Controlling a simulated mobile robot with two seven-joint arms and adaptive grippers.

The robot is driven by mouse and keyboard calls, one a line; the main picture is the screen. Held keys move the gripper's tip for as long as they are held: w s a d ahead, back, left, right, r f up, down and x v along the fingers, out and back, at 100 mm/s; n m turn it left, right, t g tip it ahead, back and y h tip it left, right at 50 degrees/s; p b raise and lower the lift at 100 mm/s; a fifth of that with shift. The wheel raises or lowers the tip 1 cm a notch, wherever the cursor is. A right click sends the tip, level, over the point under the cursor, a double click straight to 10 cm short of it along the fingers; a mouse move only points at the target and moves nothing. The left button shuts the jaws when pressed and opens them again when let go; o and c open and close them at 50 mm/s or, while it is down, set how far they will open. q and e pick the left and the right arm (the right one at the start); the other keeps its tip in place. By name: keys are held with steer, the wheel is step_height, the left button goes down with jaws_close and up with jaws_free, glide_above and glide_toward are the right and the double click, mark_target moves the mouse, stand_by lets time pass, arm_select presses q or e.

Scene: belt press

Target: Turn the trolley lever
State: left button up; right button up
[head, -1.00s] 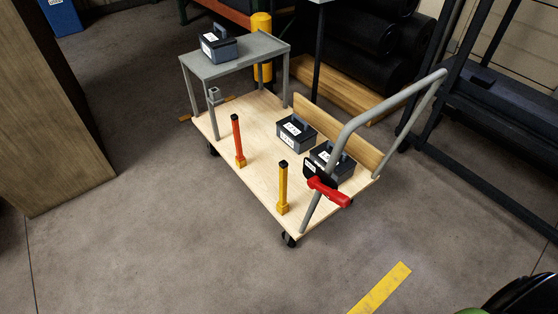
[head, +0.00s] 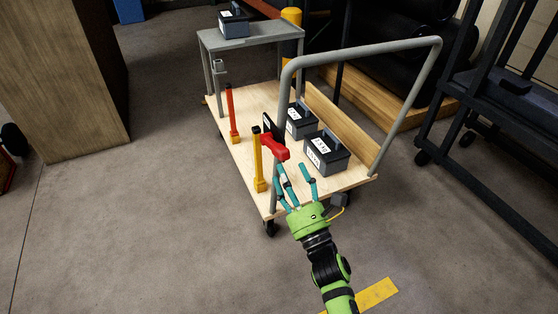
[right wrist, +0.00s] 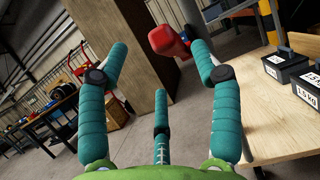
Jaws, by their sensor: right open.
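The trolley (head: 335,181) has a pale wooden deck and a grey tubular handle (head: 365,53). Its red lever (head: 272,146) sits on a black mount on the handle's near-left upright. In the right wrist view the red lever (right wrist: 170,42) shows beyond the fingers, near the top middle. My right gripper (head: 298,172), green with teal fingers, is open and empty, just below and right of the lever in the head view. Its fingers appear apart from the lever. My left gripper is not in view.
Black-grey boxes (head: 326,153) stand on the deck, and one (head: 233,24) on the grey raised shelf (head: 250,39). A red post (head: 232,115) and a yellow post (head: 258,162) rise from the deck's left side. A dark rack (head: 505,125) stands right. Floor in front is clear.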

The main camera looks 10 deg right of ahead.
mark_target(282, 161)
steer(key=x, duration=0.5)
steer(key=shift+w+r, duration=0.15)
steer(key=shift+w, duration=0.2)
jaws_close()
